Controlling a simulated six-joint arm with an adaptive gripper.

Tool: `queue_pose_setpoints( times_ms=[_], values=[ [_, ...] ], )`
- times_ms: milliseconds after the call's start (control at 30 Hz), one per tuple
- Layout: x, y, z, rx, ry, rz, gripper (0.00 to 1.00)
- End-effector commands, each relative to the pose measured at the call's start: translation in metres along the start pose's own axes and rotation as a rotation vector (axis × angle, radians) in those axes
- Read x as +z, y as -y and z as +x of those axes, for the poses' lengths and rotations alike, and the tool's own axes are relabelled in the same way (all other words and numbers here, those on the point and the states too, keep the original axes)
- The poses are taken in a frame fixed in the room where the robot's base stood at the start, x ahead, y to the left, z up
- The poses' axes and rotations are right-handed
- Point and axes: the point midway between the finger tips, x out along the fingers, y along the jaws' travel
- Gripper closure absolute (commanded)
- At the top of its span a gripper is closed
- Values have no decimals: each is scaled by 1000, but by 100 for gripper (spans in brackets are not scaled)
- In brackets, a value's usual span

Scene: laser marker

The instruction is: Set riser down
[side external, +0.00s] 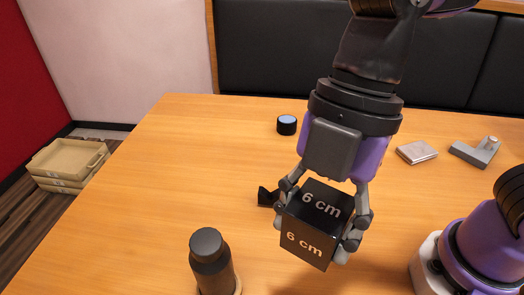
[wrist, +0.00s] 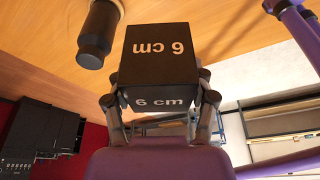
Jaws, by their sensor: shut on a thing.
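The riser (side external: 305,236) is a black cube with "6 cm" printed in white on its faces. My gripper (side external: 323,222) is shut on it, with a finger on either side. In the side view the cube looks tilted and seems to be above the wooden table (side external: 190,140), but the exact height is hard to tell. In the wrist view the riser (wrist: 160,60) sits between the fingertips (wrist: 160,92). The faces under the fingers are partly hidden.
A dark cylindrical bottle (side external: 211,262) stands at the front left. A small black round piece (side external: 287,125), a light flat box (side external: 417,152) and a grey L-shaped part (side external: 475,152) lie farther back. A small black piece (side external: 267,196) is beside the riser. The table's left middle is clear.

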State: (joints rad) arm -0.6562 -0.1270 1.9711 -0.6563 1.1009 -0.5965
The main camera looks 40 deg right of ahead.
Motion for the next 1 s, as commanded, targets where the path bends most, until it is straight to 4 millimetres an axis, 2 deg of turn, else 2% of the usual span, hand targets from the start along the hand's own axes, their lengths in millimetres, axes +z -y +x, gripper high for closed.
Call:
queue_pose_setpoints(
  times_ms=[300, 433, 667, 900, 1000],
  values=[
    [-6, -131, 3, 194, 3, 625, 96],
    [-4, -169, 7, 262, 2, 836, 96],
    [2, -204, 13, 328, 2, 1047, 96],
    [15, -201, 52, 324, 5, 1040, 96],
    [21, -204, 60, 325, 5, 1039, 96]
  ],
)
